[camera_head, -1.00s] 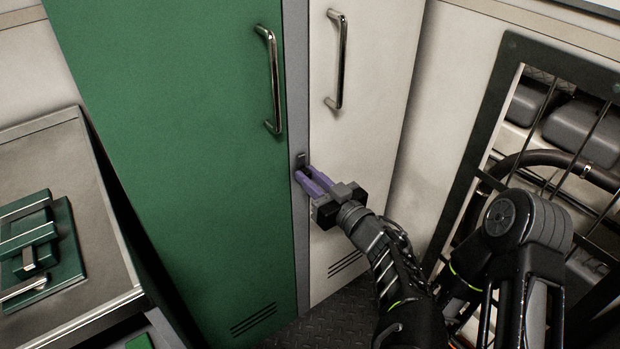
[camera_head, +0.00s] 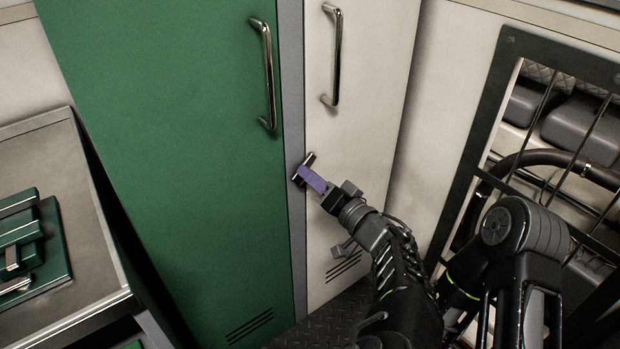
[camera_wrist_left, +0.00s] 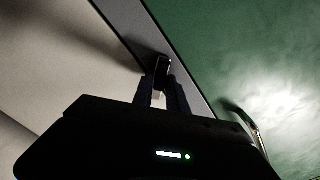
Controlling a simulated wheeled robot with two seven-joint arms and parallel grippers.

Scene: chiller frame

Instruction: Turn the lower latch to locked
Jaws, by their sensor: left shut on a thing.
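The latch (camera_head: 309,158) is a small dark bar on the grey strip between the green door and the white door, below the door handles. In the head view it lies at a slant, upper end to the right. My left gripper (camera_head: 303,173), with purple fingers, is shut on it from the lower right. The fingers hide the latch's middle. In the left wrist view the latch (camera_wrist_left: 162,66) shows between the dark fingertips (camera_wrist_left: 164,82), against the grey strip. My right gripper is not in view.
The green door (camera_head: 170,150) and white door (camera_head: 375,80) are closed, each with a metal bar handle. A bench with green items (camera_head: 45,270) stands at left. A dark-framed grille (camera_head: 480,150) is at right, behind my arm.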

